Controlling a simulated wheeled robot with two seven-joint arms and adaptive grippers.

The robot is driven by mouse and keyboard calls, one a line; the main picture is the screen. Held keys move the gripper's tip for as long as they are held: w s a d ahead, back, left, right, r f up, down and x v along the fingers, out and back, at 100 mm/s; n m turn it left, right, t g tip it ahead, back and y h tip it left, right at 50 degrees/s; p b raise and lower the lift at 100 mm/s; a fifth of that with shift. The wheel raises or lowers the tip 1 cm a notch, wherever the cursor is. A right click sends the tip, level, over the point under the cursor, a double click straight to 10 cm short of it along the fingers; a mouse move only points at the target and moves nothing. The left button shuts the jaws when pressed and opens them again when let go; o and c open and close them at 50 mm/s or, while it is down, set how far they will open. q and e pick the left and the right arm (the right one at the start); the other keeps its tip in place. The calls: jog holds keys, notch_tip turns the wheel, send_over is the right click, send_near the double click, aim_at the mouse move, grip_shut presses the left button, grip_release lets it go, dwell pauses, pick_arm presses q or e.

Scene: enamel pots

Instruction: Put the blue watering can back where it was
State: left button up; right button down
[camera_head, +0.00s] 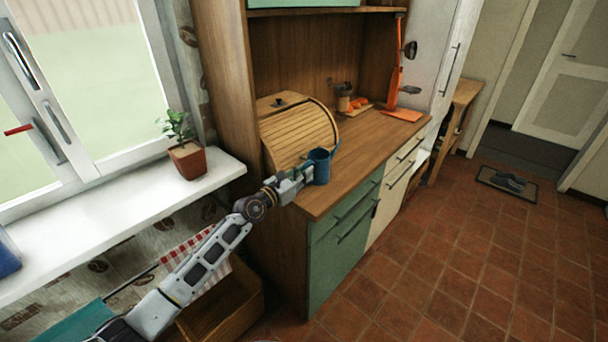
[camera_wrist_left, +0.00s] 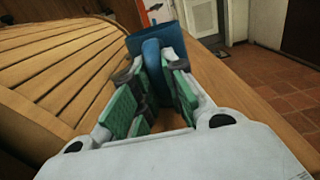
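The blue watering can (camera_head: 321,168) is upright at the near left end of the wooden counter, in front of the roll-top bread box. My left gripper (camera_head: 306,174) reaches it from the left. In the left wrist view the fingers with green pads (camera_wrist_left: 156,88) are on both sides of the can's blue handle and look shut on it. The can's body (camera_wrist_left: 176,40) is just beyond the fingertips. I cannot tell whether its base touches the counter. My right gripper is not in view.
The wooden bread box (camera_head: 298,135) stands close behind the can. A potted plant (camera_head: 187,158) is on the white windowsill (camera_head: 120,205). Orange kitchen things (camera_head: 396,88) stand farther along the counter (camera_head: 365,150). The counter's middle is clear. A wooden crate (camera_head: 225,305) is below.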

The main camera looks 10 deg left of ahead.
pick_arm(q)
jog(key=shift+o, duration=1.2)
jog(key=shift+r, duration=0.15)
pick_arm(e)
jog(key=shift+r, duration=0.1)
pick_arm(q)
jog(key=shift+v, duration=1.3)
jog(key=v, duration=0.9)
jog(key=shift+s+p, duration=0.15)
jog(key=shift+p, duration=0.2)
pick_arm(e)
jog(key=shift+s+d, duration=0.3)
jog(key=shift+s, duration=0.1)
pick_arm(q)
jog(key=shift+a, duration=0.1)
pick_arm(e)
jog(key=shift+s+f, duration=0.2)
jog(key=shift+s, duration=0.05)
